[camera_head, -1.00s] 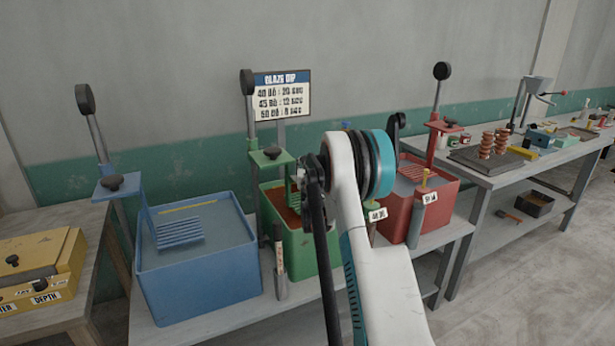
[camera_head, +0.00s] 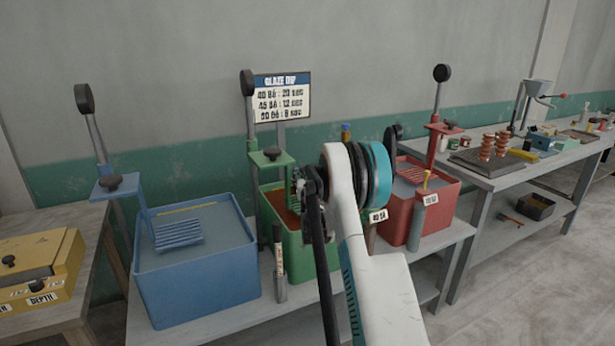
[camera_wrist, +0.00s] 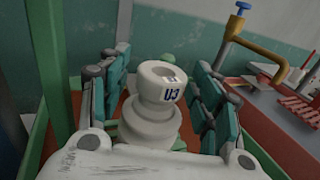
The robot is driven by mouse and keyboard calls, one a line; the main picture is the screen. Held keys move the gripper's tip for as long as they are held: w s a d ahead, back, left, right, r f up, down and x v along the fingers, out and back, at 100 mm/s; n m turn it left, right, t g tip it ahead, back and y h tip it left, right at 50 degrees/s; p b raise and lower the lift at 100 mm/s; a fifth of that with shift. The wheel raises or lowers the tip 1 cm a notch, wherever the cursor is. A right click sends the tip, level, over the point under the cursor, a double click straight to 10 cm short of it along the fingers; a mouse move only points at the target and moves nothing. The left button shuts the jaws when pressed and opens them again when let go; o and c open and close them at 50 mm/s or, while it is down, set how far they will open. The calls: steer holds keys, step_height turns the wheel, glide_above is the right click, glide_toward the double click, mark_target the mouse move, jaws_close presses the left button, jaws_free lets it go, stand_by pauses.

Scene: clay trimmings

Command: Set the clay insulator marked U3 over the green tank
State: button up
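The pale clay insulator (camera_wrist: 158,108) marked U3 stands upright between the two fingers of my gripper (camera_wrist: 160,88) in the wrist view. The mark U3 faces the camera. The insulator is not visible in the head view, where my arm blocks it. The green tank (camera_head: 322,252) stands between the blue and red tanks, with brown-red glaze inside. Its grated lift (camera_head: 295,190) is partly hidden by my arm. My gripper is above this tank.
A blue tank (camera_head: 198,285) stands to the left and a red tank (camera_head: 403,222) to the right. A green post (camera_wrist: 57,70) rises close at the left in the wrist view. A glaze-dip sign (camera_head: 283,97) stands behind. A bench (camera_head: 492,178) with copper-coloured ribbed pieces is at the right.

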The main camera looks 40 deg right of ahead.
steer(key=shift+r, duration=0.1)
steer(key=shift+s+a+r, duration=0.1)
steer(key=p+v, duration=0.2)
steer(key=v, duration=0.9)
steer(key=shift+s+a+p, duration=0.2)
steer(key=shift+s+p, duration=0.1)
steer(key=shift+s, duration=0.05)
